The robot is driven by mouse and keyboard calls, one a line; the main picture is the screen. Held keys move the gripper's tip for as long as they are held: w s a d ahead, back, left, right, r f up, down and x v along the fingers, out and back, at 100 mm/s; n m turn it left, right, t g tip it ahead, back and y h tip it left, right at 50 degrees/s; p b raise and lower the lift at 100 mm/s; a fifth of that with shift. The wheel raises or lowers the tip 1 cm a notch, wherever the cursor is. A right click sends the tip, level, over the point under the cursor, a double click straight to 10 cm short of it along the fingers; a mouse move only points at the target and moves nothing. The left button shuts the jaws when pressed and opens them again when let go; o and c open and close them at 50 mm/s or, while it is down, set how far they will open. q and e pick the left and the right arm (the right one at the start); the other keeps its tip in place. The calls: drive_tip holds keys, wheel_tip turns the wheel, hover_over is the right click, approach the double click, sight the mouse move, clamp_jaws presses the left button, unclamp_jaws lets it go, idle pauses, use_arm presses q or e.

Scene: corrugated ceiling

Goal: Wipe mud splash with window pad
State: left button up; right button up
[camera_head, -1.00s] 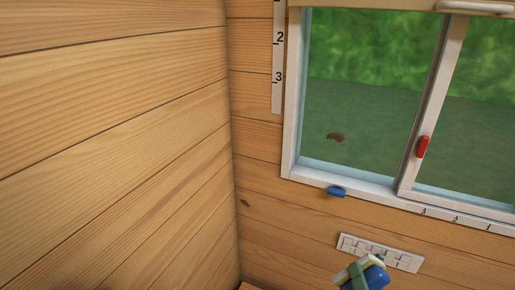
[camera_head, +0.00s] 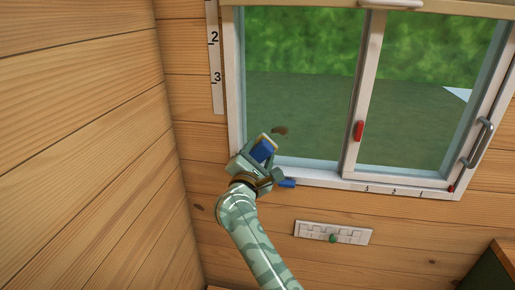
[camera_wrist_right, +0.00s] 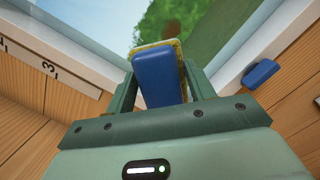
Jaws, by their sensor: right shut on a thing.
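The mud splash (camera_head: 281,130) is a small brown smear on the lower left of the window's left pane. A brown patch (camera_wrist_right: 183,12) shows at the top of the right wrist view, just beyond the pad. My right gripper (camera_head: 260,156) is shut on the window pad (camera_head: 264,150), a blue block with a yellowish face. The pad also fills the space between the fingers in the right wrist view (camera_wrist_right: 155,78). It is just below and left of the splash; whether it touches the glass I cannot tell. My left gripper is out of view.
The white window frame (camera_head: 235,100) surrounds the panes. A blue tab (camera_head: 287,183) sits on its lower edge, close to my gripper. A red latch (camera_head: 359,131) is on the middle bar. A slotted plate (camera_head: 310,229) is on the wall below. A wooden wall closes the left side.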

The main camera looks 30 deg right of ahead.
sight(267, 128)
drive_tip(key=shift+w+r, duration=0.5)
drive_tip(key=shift+w, duration=0.05)
drive_tip(key=shift+f+b+x, duration=0.15)
drive_tip(key=shift+b+x, duration=0.15)
drive_tip(key=shift+x, duration=1.15)
drive_tip(key=shift+f+b+x, duration=0.2)
drive_tip(key=shift+b+x, duration=0.1)
drive_tip(key=shift+x, duration=1.1)
drive_tip(key=shift+w+a, duration=0.1)
drive_tip(key=shift+w, duration=0.05)
drive_tip(key=shift+b+x, duration=0.75)
drive_tip(key=shift+x, duration=0.25)
